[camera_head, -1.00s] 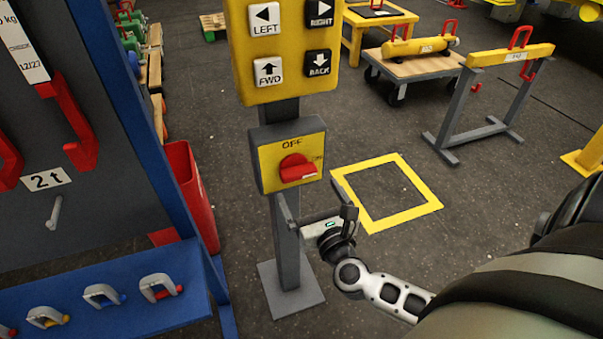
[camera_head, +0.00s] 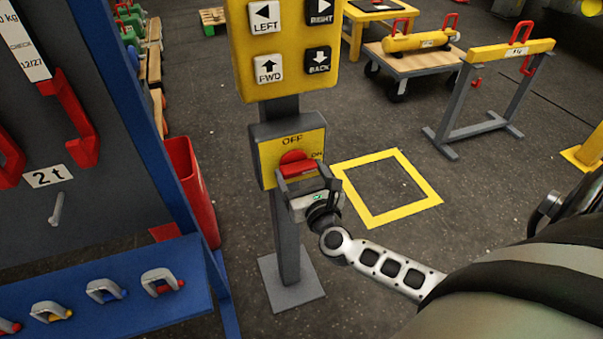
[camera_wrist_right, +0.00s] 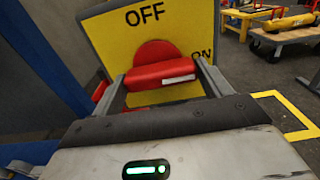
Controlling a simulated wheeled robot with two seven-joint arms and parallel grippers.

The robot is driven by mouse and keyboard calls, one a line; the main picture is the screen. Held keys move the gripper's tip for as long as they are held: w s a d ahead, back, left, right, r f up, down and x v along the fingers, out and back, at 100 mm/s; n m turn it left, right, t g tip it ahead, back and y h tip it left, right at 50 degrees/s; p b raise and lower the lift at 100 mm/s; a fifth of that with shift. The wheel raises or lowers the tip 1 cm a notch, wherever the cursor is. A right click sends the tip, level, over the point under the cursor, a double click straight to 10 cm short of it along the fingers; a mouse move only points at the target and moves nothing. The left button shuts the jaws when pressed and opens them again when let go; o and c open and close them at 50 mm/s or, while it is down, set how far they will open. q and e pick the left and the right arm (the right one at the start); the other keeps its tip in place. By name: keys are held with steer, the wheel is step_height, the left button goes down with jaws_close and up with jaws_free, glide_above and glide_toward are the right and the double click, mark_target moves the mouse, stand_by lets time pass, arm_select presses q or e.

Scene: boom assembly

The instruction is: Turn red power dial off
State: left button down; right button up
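The red power dial (camera_head: 298,163) sits on the yellow face of a grey box on the post. It also shows in the wrist view (camera_wrist_right: 160,73), its raised bar lying nearly level, with a white mark at the right end below the word ON. OFF is printed above the dial. My right gripper (camera_head: 302,176) is at the dial, its fingers wide apart. In the wrist view the right gripper (camera_wrist_right: 164,88) has one finger by each end of the bar. Whether the fingers touch it is unclear. My left gripper is not in view.
The yellow button panel (camera_head: 290,45) is above the dial on the same post. A blue rack (camera_head: 120,295) with shackles and a red bin (camera_head: 190,185) stand to the left. A yellow floor square (camera_head: 385,187) and open floor lie to the right.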

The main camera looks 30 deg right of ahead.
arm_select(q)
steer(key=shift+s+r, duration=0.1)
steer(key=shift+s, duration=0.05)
arm_select(e)
steer(key=shift+n, duration=0.5)
steer(key=shift+r+n+p, duration=0.1)
steer(key=shift+n+p, duration=0.4)
steer(key=shift+n, duration=0.5)
steer(key=n, duration=0.2)
steer(key=shift+n+p, duration=0.3)
steer(key=shift+p, duration=0.1)
steer(key=n+p, duration=0.1)
steer(key=n, duration=0.2)
steer(key=shift+n, duration=0.3)
steer(key=shift+a+n, duration=0.1)
steer(key=shift+n, duration=0.9)
steer(key=n+p, duration=0.1)
steer(key=n, duration=0.1)
steer(key=shift+n, duration=0.3)
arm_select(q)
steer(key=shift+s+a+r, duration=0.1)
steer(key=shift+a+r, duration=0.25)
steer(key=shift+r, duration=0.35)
arm_select(e)
steer(key=shift+n, duration=2.3)
